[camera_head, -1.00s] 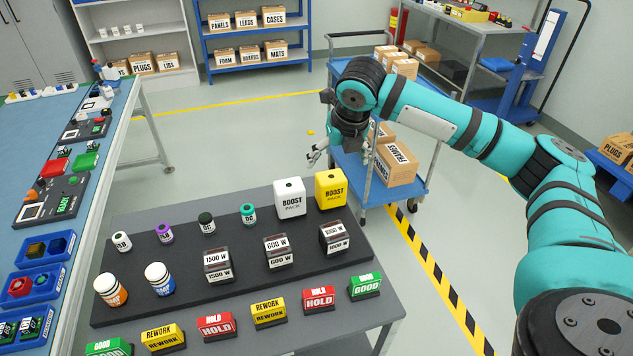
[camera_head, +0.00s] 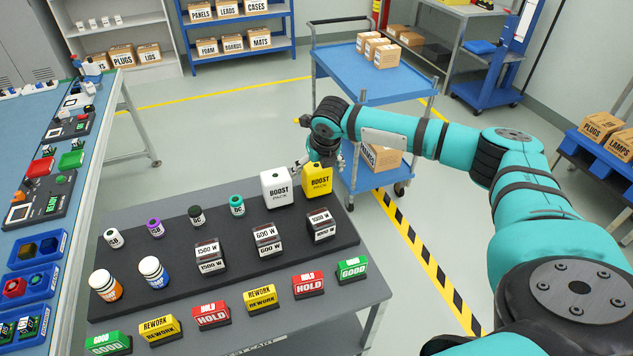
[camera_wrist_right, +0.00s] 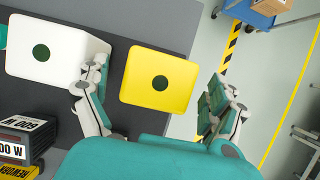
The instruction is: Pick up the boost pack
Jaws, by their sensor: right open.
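Two boost packs stand side by side at the back right of the dark mat on the grey cart: a white one (camera_head: 277,189) and a yellow one (camera_head: 318,181). In the right wrist view the yellow pack (camera_wrist_right: 159,80) lies between the spread fingers of my right gripper (camera_wrist_right: 160,108), with a gap to the right finger. The left finger is in the narrow space between it and the white pack (camera_wrist_right: 55,52). In the head view my right gripper (camera_head: 322,165) is behind and above the packs, partly hidden by them. My left gripper is not in view.
The mat (camera_head: 180,270) also holds small jars, two bottles and several wattage blocks (camera_head: 267,241). Coloured sign blocks (camera_head: 262,298) line the cart's front. A blue trolley (camera_head: 345,75) with boxes stands behind. A blue bench (camera_head: 85,130) is at left.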

